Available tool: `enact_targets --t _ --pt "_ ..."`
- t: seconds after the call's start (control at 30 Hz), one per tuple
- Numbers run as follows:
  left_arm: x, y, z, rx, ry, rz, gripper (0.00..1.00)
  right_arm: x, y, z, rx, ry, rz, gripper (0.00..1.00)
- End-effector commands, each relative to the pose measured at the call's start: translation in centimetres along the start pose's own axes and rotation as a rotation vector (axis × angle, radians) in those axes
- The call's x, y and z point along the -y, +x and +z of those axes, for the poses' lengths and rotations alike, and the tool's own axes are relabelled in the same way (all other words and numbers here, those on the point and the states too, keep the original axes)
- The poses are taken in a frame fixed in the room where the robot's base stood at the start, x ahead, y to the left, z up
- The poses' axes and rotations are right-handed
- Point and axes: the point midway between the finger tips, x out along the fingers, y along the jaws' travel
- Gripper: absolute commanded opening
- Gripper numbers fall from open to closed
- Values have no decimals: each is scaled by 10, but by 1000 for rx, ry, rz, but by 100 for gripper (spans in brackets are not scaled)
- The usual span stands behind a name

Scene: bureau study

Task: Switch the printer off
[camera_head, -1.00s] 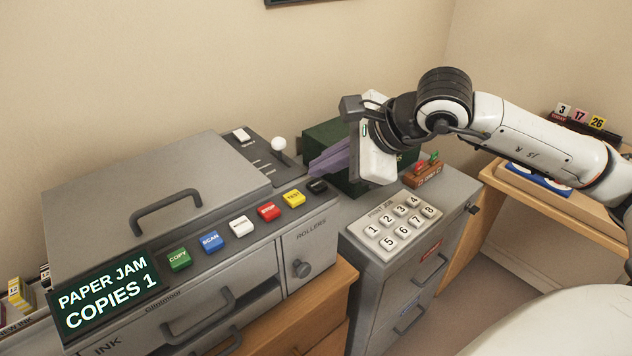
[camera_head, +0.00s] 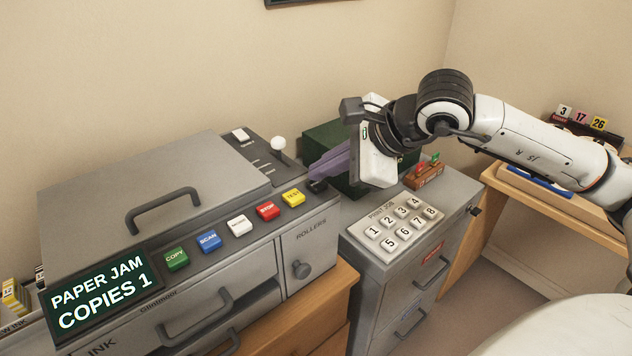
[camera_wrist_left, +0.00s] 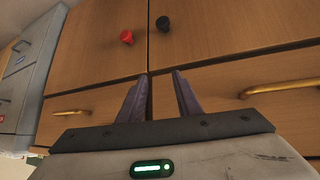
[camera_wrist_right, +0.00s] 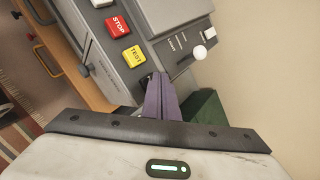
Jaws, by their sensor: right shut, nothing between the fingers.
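The grey printer (camera_head: 150,185) stands at the left, its dark display (camera_head: 103,292) reading "PAPER JAM" and "COPIES 1". Along its front edge sit green COPY (camera_head: 176,258), blue SCAN (camera_head: 208,241), a white button (camera_head: 238,225), red STOP (camera_head: 267,210), yellow TEST (camera_head: 292,197) and a black button (camera_head: 317,186) at the right end. My right gripper (camera_head: 316,174) is shut and empty, its purple fingertips at the black button and partly covering it. Contact cannot be told. In the right wrist view its fingertips (camera_wrist_right: 158,76) hide the black button. My left gripper (camera_wrist_left: 162,76) is open and empty, facing wooden drawers.
A panel with a white ball lever (camera_head: 278,144) stands behind the buttons. A dark green box (camera_head: 335,140) sits behind my right gripper. A grey cabinet with a numbered keypad (camera_head: 402,225) stands to the right. The left wrist view shows red (camera_wrist_left: 126,37) and black (camera_wrist_left: 163,23) knobs.

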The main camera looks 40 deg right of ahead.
Motion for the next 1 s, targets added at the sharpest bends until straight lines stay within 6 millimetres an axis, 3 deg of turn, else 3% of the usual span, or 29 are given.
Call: enact_targets --t 1.0 --pt "1 6 5 -2 0 0 31 -3 4 -3 -1 0 1 0"
